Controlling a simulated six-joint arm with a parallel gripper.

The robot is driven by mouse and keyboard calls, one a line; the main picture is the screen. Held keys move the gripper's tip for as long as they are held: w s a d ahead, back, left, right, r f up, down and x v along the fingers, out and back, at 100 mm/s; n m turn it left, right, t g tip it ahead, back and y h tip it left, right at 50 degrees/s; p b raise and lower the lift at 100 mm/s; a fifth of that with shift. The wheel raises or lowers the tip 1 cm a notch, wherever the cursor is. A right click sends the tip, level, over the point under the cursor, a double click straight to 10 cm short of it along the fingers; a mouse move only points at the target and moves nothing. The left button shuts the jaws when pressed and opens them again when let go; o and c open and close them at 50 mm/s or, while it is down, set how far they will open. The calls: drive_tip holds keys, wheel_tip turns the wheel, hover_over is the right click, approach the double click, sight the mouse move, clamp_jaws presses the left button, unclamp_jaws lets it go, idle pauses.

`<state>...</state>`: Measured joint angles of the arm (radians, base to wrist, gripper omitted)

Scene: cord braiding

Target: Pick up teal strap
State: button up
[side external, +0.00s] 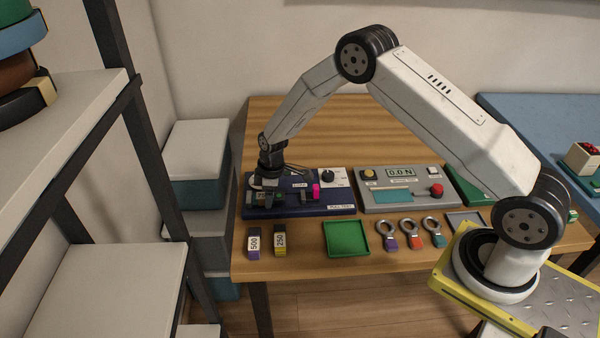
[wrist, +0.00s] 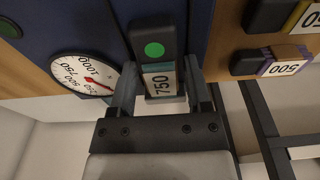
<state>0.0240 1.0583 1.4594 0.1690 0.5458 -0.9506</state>
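A teal strip (side external: 391,196) lies on the front of the grey device with a force readout, right of my gripper (side external: 268,197). A dark block with a teal band, a green dot and a 750 label (wrist: 160,75) shows in the wrist view. My gripper (wrist: 162,82) has one finger on each side of this block. Whether the fingers touch it is unclear. In the side view my gripper is low over the left part of the navy device (side external: 330,209), and its fingertips are hard to make out.
Two labelled blocks, 500 (side external: 254,243) and 250 (side external: 280,240), stand at the table's front left. A green tray (side external: 346,239) and several ringed tags (side external: 410,234) lie right of them. The navy device has a dial (wrist: 88,78). A magenta part (side external: 316,192) stands right of my gripper.

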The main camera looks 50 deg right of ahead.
clamp_jaws()
drive_tip(key=shift+r, duration=0.15)
drive_tip(key=shift+r, duration=0.85)
drive_tip(key=s+r, duration=1.1)
drive_tip(key=s, duration=0.3)
